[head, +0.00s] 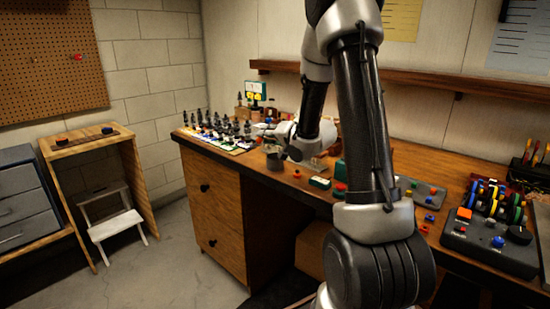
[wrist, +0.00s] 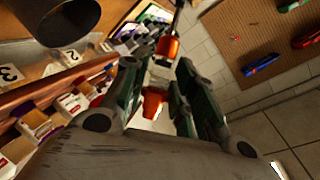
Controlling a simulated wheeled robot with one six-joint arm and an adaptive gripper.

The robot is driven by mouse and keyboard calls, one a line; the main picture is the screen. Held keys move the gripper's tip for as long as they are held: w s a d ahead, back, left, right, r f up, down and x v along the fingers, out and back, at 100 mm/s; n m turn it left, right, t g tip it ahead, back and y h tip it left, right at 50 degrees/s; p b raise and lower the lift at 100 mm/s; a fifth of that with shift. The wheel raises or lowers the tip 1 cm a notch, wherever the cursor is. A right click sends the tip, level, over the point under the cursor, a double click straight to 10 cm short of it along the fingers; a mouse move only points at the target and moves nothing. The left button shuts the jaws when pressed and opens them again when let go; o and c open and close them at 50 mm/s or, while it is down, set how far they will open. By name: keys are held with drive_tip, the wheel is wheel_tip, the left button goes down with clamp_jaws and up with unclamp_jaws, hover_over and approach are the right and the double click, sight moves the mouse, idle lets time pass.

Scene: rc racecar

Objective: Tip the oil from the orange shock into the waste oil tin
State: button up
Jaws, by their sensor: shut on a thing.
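My gripper (wrist: 158,72) is shut on the orange shock (wrist: 168,46) in the wrist view. Orange parts of the shock show beyond and between the fingers, and a thin dark rod extends from its far end. The view is strongly tilted. A dark round tin (wrist: 55,15), apparently the waste oil tin, is at the upper left, apart from the shock. In the head view, a dark tin (head: 273,160) stands on the bench just below my wrist. There the held shock cannot be made out, and whether oil is in it does not show.
Several dark shocks (head: 205,122) stand at the bench's left end beside coloured cards. A small green-and-white block (head: 319,183) and a red piece lie right of the tin. A control box (head: 490,241) sits at the right. Numbered bins (wrist: 75,103) show in the wrist view.

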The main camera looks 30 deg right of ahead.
drive_tip(key=shift+d+r+n+h, duration=0.2)
drive_tip(key=shift+r+n+h, duration=0.25)
drive_tip(key=shift+n, duration=0.25)
drive_tip(key=shift+d+r+n+g+h, duration=0.25)
drive_tip(key=shift+d+r+n+h, duration=0.15)
drive_tip(key=shift+r+n, duration=0.25)
drive_tip(key=shift+d+r+n+g+h, duration=0.25)
drive_tip(key=shift+r+n+h, duration=0.25)
drive_tip(key=shift+n, duration=0.25)
drive_tip(key=r+n, duration=0.1)
drive_tip(key=d+r+n+h, duration=0.1)
drive_tip(key=r+h, duration=0.1)
drive_tip(key=shift+s+d+n, duration=0.15)
drive_tip(key=shift+d+n, duration=0.1)
drive_tip(key=shift+n, duration=0.15)
drive_tip(key=shift+s, duration=0.1)
